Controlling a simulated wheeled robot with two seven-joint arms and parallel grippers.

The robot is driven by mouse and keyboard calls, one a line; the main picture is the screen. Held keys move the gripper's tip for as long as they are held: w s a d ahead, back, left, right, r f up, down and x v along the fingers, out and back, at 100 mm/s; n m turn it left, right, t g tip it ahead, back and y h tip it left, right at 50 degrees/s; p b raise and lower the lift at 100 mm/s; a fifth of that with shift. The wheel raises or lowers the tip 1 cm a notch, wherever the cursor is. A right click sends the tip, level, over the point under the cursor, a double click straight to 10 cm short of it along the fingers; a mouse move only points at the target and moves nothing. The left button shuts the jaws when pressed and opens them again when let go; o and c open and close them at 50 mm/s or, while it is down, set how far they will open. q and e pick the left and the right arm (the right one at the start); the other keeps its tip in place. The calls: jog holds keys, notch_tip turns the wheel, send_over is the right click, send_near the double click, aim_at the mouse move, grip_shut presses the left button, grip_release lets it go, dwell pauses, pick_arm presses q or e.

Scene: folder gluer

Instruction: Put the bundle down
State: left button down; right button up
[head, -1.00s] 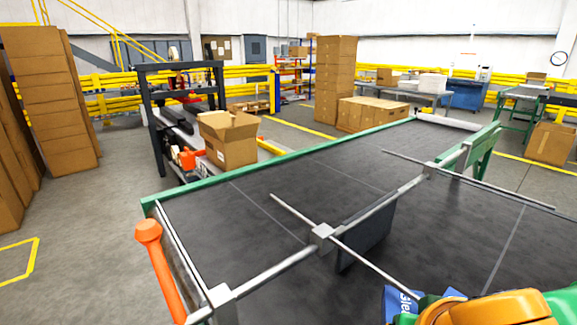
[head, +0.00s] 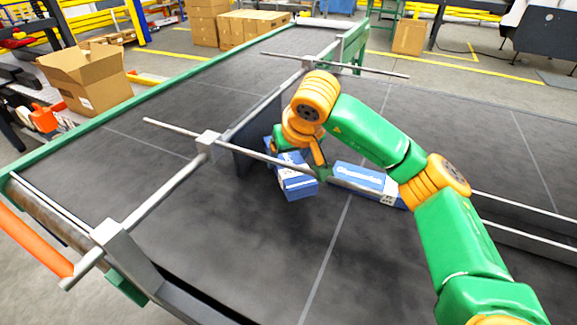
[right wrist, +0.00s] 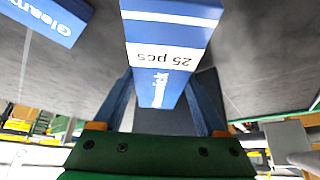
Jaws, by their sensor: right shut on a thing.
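My right gripper (head: 296,164) is shut on a blue and white bundle (head: 297,186), beside the dark upright plate under the crossbar. In the right wrist view the same bundle (right wrist: 170,45), marked "25 pcs", sits between the two fingers of the gripper (right wrist: 162,100). The bundle is over or on the dark belt (head: 235,245); I cannot tell whether it touches. A second blue bundle (head: 362,182) lies on the belt just to the right, partly hidden by my right arm. It also shows in the right wrist view (right wrist: 50,18). My left gripper is not in view.
A metal crossbar (head: 168,198) with thin rods spans the belt close to the held bundle. A dark plate (head: 243,160) hangs from it. An open carton (head: 88,80) stands beyond the green side rail. The near belt is clear.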

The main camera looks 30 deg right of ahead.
aim_at(288, 169)
jog(key=f, duration=0.3)
jog(key=w+f, duration=0.1)
jog(key=shift+w+d+f, duration=0.1)
jog(key=shift+d+f, duration=0.2)
jog(key=shift+f, duration=0.1)
jog(key=shift+f, duration=0.15)
jog(key=o, duration=1.4)
jog(key=shift+o, duration=0.2)
jog(key=shift+r, duration=0.2)
